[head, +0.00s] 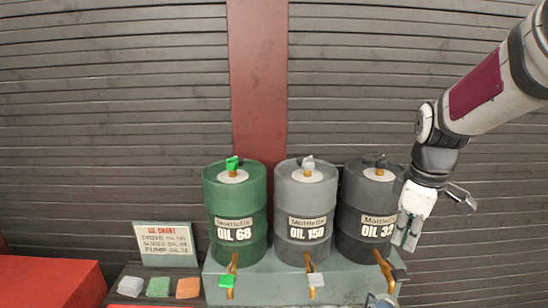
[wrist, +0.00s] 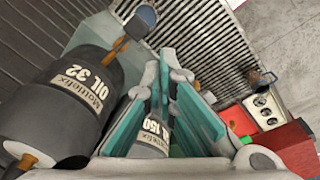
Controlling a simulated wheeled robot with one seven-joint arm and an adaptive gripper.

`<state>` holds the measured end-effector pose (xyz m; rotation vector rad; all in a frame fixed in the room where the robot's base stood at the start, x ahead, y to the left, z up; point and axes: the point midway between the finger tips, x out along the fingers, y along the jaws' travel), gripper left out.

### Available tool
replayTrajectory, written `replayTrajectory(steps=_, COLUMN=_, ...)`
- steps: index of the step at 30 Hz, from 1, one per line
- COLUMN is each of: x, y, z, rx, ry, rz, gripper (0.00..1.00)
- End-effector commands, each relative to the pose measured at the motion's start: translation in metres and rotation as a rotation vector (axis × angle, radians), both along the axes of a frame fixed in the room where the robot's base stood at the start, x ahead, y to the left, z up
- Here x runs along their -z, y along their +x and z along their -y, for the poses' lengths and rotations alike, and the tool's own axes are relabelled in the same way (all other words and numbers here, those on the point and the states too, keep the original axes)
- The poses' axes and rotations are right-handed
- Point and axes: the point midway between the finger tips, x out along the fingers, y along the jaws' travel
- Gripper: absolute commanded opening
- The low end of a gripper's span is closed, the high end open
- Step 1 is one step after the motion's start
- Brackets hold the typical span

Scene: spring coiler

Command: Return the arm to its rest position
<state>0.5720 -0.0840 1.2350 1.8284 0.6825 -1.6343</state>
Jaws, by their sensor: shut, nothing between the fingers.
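My arm (head: 485,85) reaches in from the upper right in the head view. My gripper (head: 407,238) hangs at its end, pointing down, in front of the right side of the dark OIL 32 drum (head: 365,195). In the wrist view the teal finger pads of my gripper (wrist: 163,70) come together at their tips, with nothing held. The OIL 32 drum (wrist: 60,110) fills the left of that view. Part of the grey OIL 150 drum (wrist: 150,135) shows behind and between the fingers. I cannot tell whether the gripper touches the OIL 32 drum.
The green OIL 68 drum (head: 236,210) and the OIL 150 drum (head: 305,205) stand left on a pale bench (head: 265,285). Brass taps (head: 310,275) stick out in front. A chart sign (head: 165,243) and coloured blocks (head: 158,287) sit further left, near a red box (head: 50,283).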

Motion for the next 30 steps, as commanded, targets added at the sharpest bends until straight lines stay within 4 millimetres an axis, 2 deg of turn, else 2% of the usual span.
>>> replayTrajectory(steps=1, x=-0.014, y=-0.011, z=-0.010, rx=0.048, ry=0.005, rz=0.034, gripper=0.00)
replayTrajectory(steps=3, x=-0.028, y=-0.026, z=-0.021, rx=0.125, ry=0.017, rz=0.072, gripper=0.00)
replayTrajectory(steps=9, x=-0.057, y=-0.074, z=-0.049, rx=0.342, ry=0.069, rz=0.177, gripper=0.00)
replayTrajectory(steps=13, x=-0.066, y=-0.107, z=-0.064, rx=0.480, ry=0.116, rz=0.242, gripper=0.00)
replayTrajectory(steps=18, x=-0.068, y=-0.143, z=-0.077, rx=0.638, ry=0.185, rz=0.313, gripper=0.00)
replayTrajectory(steps=24, x=-0.065, y=-0.165, z=-0.084, rx=0.746, ry=0.238, rz=0.354, gripper=0.00)
replayTrajectory(steps=30, x=-0.064, y=-0.169, z=-0.085, rx=0.768, ry=0.249, rz=0.359, gripper=0.00)
